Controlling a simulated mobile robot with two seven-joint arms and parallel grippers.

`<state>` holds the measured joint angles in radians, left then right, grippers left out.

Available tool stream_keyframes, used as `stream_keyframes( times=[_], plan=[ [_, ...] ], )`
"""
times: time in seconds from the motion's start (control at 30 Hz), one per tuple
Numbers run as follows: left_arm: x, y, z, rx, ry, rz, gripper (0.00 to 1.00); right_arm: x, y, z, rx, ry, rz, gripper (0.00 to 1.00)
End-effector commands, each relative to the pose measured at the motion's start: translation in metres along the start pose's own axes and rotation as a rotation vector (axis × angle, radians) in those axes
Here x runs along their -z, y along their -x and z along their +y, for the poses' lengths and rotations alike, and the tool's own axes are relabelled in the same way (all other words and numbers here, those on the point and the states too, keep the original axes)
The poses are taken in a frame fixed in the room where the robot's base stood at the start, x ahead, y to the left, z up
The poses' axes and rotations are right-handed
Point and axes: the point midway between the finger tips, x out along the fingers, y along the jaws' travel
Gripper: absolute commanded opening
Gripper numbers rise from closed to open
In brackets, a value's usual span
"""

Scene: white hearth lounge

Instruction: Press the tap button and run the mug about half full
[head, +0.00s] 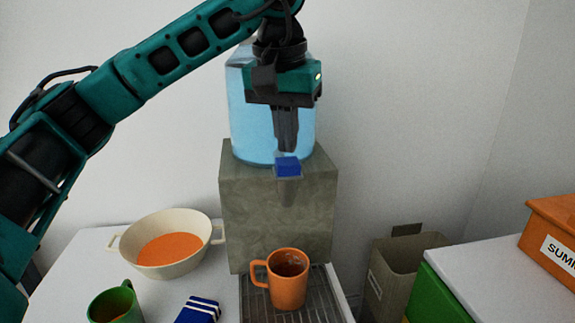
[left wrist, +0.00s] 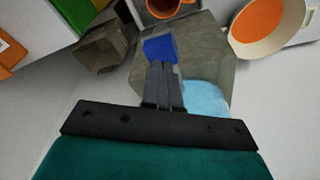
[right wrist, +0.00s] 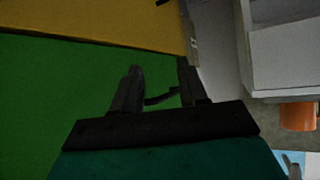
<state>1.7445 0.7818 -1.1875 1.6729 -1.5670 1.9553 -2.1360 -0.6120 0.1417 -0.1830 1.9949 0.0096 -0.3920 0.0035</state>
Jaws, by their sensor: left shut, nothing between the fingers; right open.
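The water dispenser (head: 277,215) is a grey stone-look block with a blue water bottle (head: 250,125) on top. Its blue tap button (head: 288,167) sits at the upper front, above a grey spout. The orange mug (head: 288,284) stands upright on the drip grate below the spout, handle to the left; some dark content shows inside, its level unclear. My left gripper (head: 287,148) is shut and empty, pointing down with its tips right above the button. The left wrist view shows the fingertips (left wrist: 162,68) at the blue button (left wrist: 160,50); contact is hard to tell. My right gripper (right wrist: 158,80) is open and empty.
A cream two-handled bowl (head: 172,240) with orange inside, a green mug (head: 115,304) and a blue-white striped item (head: 198,310) are on the white table left of the dispenser. A grey bin (head: 400,268) and an orange box (head: 553,240) are at right.

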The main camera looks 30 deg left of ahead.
Motion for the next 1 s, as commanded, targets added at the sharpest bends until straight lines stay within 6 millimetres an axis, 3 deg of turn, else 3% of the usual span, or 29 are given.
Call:
stream_keyframes(
  times=[1.0],
  plan=[
    [-0.004, -0.020, 0.000, 0.000, 0.000, -0.001, 0.00, -0.014, -0.007, 0.001, 0.001, 0.008, -0.009, 0.43]
  ],
)
